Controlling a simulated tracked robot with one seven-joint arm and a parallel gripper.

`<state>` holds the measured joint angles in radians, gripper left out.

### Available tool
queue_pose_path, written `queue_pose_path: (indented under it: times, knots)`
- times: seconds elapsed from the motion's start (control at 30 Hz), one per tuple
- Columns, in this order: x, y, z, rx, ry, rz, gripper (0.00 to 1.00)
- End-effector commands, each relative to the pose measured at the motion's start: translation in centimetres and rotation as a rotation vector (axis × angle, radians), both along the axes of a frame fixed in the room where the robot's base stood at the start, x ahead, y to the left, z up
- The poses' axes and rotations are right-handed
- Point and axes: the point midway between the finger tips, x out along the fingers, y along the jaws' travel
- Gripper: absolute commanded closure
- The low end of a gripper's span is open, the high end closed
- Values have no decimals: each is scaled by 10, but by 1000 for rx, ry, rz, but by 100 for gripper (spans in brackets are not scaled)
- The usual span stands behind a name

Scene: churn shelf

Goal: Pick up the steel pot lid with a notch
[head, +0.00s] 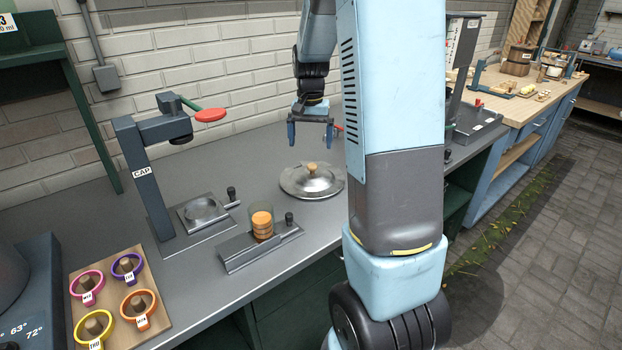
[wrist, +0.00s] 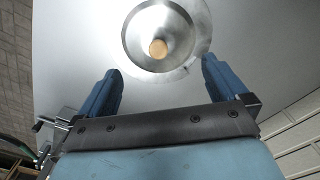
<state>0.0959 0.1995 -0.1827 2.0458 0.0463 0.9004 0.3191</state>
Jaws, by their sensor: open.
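The steel pot lid (head: 311,181) lies on the grey bench top, round and shiny with a small wooden knob in its middle. My gripper (head: 311,146) hangs above the lid, pointing down, open and empty. In the wrist view the lid (wrist: 145,52) shows ahead of the two blue fingers, with its knob near the middle of the view. The gripper (wrist: 155,80) has its fingers spread apart on either side, not touching the lid. A small dark mark shows at the lid's rim nearest the gripper; I cannot tell if it is the notch.
Left of the lid are a jar in a metal fixture (head: 247,248), a capping press (head: 147,180) and a wooden board with several coloured rings (head: 165,322). A brick wall (head: 240,60) stands behind. Bare bench surrounds the lid.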

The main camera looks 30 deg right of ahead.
Motion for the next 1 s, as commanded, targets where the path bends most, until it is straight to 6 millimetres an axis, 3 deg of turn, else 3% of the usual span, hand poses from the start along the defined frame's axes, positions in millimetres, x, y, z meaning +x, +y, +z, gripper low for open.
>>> queue_pose_path:
  times: [0.2, 0.53, 0.8, 1.0]
  knots:
    - [0, 0, -35, 0, 2, 2, 0]
    - [1, -2, -57, 0, 1, 2, 0]
    - [2, -6, -92, 0, 2, 3, 0]
    - [3, -6, -100, 0, 0, 3, 0]
